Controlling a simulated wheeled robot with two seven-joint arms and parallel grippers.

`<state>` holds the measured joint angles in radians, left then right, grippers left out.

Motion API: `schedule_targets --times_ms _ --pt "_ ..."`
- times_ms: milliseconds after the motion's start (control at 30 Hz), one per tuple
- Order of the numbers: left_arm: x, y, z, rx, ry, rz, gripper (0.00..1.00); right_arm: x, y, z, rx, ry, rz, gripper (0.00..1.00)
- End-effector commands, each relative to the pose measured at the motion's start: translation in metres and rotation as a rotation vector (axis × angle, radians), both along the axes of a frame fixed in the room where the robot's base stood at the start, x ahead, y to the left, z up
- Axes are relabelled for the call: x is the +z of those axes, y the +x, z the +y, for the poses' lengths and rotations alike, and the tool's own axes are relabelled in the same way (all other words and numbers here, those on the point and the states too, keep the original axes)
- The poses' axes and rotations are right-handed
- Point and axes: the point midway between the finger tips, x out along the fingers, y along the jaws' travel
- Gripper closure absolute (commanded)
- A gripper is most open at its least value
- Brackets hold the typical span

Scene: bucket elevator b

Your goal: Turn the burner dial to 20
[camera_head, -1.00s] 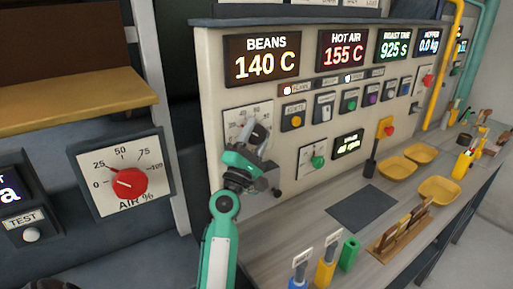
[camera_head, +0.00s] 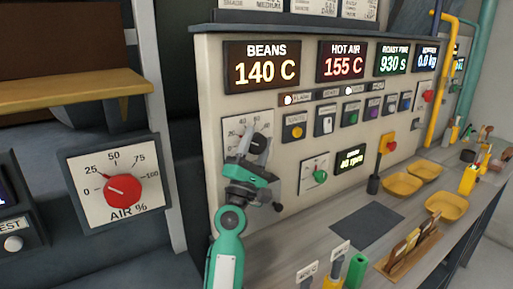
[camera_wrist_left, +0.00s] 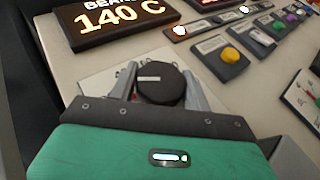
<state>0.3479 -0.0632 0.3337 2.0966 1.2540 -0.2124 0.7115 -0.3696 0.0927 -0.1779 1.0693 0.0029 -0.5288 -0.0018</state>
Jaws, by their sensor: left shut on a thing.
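The burner dial (camera_head: 259,144) is a black round knob on a white scale plate at the left end of the panel, below the BEANS display. My left gripper (camera_head: 253,146) is shut on this knob, one finger on each side. In the left wrist view the knob (camera_wrist_left: 161,86) sits between the grey fingers, and its short white mark lies left of its middle, nearly level in the picture. I cannot read the dial's value. My right gripper is not in view.
Right of the dial are a yellow button (camera_head: 297,132) and a green knob (camera_head: 320,176). A red AIR % dial (camera_head: 123,190) is on a separate cabinet at left. The counter below holds yellow trays (camera_head: 402,184), a dark mat (camera_head: 366,226) and a wooden rack (camera_head: 412,252).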

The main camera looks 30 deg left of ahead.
Motion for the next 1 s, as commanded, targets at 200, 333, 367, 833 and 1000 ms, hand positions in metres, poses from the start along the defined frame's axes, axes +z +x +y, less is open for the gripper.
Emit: schedule_targets --times_ms 200,333,367,833,1000 --pt "-0.001 0.0005 -0.0001 -0.001 -0.001 0.0 0.74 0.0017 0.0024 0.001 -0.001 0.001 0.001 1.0" --pt "-0.001 0.0005 -0.0001 -0.001 -0.001 0.0 0.74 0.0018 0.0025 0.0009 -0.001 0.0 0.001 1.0" --pt "-0.001 0.0004 0.0 -0.001 -0.001 0.0 0.74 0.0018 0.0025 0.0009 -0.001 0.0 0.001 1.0" --pt "-0.0004 0.0 0.0 0.0 -0.001 -0.002 0.32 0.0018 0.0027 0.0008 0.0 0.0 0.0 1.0" --pt "-0.0067 -0.0043 -0.0008 0.001 -0.001 -0.001 0.32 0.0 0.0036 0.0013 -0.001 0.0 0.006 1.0"
